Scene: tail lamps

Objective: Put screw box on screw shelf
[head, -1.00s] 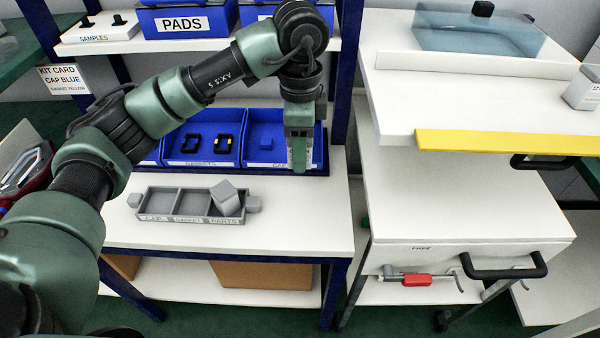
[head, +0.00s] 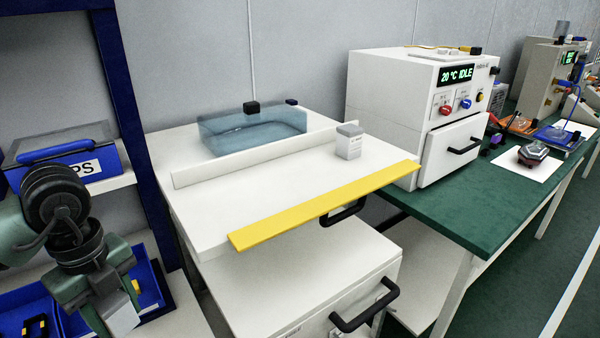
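A small white-grey box (head: 349,141) with print too small to read stands upright on the white cart top, between a low white ledge and a yellow strip. I cannot tell if it is the screw box. No shelf marked for screws can be made out. My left gripper (head: 108,312) hangs at the lower left, over the blue bins and well apart from the small box. A pale grey piece shows at its tip, and I cannot tell whether it is a finger or something held. My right gripper is out of view.
The white cart (head: 210,220) has a yellow front strip (head: 325,205) and a clear blue tub (head: 250,130) at the back. A white oven (head: 400,110) reading "20 °C IDLE" stands right, on a green bench (head: 480,215). A dark blue rack post (head: 135,130) stands beside my arm.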

